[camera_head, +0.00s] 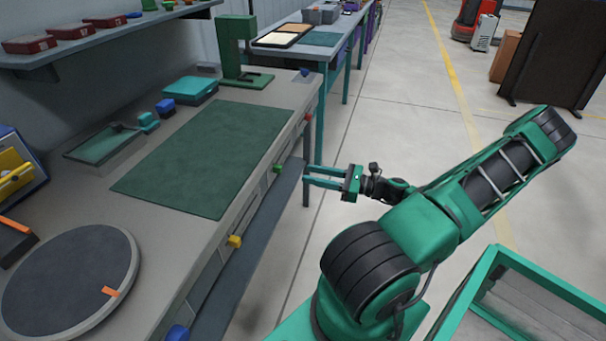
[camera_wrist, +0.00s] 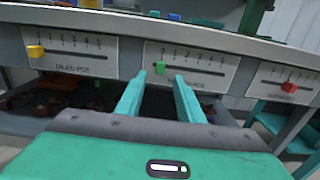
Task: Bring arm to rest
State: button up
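My gripper (camera_head: 308,176) is at the front edge of the workbench in the head view, with its two green fingers pointing at the bench front. The fingers are apart with nothing seen between them, also in the wrist view (camera_wrist: 164,80). Ahead of the fingers is a scale panel with a green slider (camera_wrist: 159,68) near its left end; whether a finger touches it I cannot tell. In the head view the green slider (camera_head: 278,168) shows just left of the fingertips. My arm is bent, its elbow raised to the right.
The workbench carries a green mat (camera_head: 205,158), a round dark turntable (camera_head: 68,284) and a green press frame (camera_head: 236,50). A yellow slider (camera_wrist: 36,51) and a red slider (camera_wrist: 289,87) flank the green one. A green-rimmed cart (camera_head: 480,275) stands at lower right. Open floor lies beyond my arm.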

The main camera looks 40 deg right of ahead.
dwell(0.6)
jog(key=s+a+f+n+g, duration=0.3)
jog(key=s+a+n+g, duration=0.4)
jog(key=a+n+g, duration=0.5)
jog(key=s+r+n+g+h, duration=0.1)
jog(key=s+r+n+h, duration=0.2)
jog(key=r, duration=0.4)
jog(key=s+a+r+n+g+h, duration=0.1)
jog(key=s+r+n+h, duration=0.1)
jog(key=s+r+n, duration=0.3)
jog(key=s+a+r+n+g+h, duration=0.1)
jog(key=s+r+n+h, duration=0.2)
jog(key=r, duration=0.6)
jog(key=shift+s+r+n+g+h, duration=0.2)
jog(key=shift+s+n+g+h, duration=0.15)
jog(key=shift+s, duration=0.55)
